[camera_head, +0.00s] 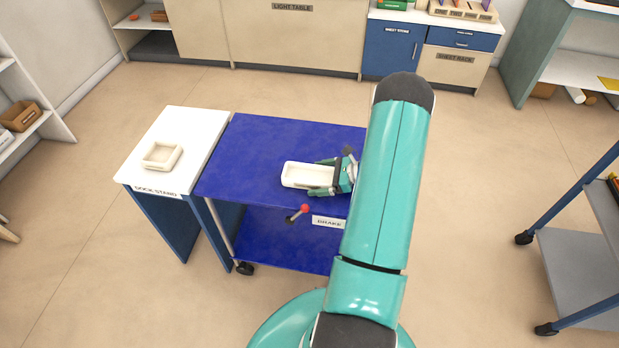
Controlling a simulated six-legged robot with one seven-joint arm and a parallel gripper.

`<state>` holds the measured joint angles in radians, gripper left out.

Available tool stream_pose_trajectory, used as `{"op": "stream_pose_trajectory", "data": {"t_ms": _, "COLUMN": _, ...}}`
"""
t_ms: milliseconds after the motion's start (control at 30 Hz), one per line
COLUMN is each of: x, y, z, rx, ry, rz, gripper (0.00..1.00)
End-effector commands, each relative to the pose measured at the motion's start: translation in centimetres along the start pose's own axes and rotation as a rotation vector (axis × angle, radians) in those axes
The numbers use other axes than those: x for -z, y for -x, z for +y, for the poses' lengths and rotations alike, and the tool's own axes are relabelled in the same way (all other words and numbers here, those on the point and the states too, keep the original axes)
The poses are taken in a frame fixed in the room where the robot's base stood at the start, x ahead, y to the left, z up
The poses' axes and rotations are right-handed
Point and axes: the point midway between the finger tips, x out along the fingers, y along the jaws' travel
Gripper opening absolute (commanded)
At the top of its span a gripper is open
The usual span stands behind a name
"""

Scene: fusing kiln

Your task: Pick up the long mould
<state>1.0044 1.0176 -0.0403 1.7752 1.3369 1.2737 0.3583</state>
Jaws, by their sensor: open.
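The long mould (300,174) is a white, shallow, oblong tray. It lies on the blue top of the cart (262,145), near the front edge. My gripper (322,177) is at the mould's right end, with one teal finger along the far side and one along the near side. The jaws are open around that end; I cannot tell whether they touch it. My arm link hides the right part of the cart top.
A white dock stand (195,125) adjoins the cart's left side and carries a small squarish white mould (162,155). A lever with a red knob (305,208) and a brake label (327,222) are on the cart's front. Cabinets line the back.

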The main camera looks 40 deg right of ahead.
Motion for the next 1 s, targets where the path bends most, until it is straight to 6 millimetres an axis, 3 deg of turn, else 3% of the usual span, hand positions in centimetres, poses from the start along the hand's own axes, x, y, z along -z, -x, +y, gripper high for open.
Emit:
{"op": "stream_pose_trajectory", "data": {"t_ms": 33, "x": 0.0, "y": 0.0, "z": 0.0, "rx": 0.000, "ry": 0.000, "rz": 0.000, "gripper": 0.92}}
{"op": "stream_pose_trajectory", "data": {"t_ms": 300, "x": 0.0, "y": 0.0, "z": 0.0, "rx": 0.000, "ry": 0.000, "rz": 0.000, "gripper": 0.41}}
{"op": "stream_pose_trajectory", "data": {"t_ms": 733, "x": -0.9, "y": 0.4, "z": -0.1, "rx": 0.000, "ry": 0.002, "rz": -0.001, "gripper": 0.41}}
{"op": "stream_pose_trajectory", "data": {"t_ms": 867, "x": -2.5, "y": 1.1, "z": -0.1, "rx": 0.000, "ry": 0.004, "rz": 0.000, "gripper": 0.41}}
{"op": "stream_pose_trajectory", "data": {"t_ms": 1000, "x": -5.8, "y": 0.6, "z": 1.1, "rx": -0.003, "ry": 0.005, "rz": -0.002, "gripper": 0.41}}
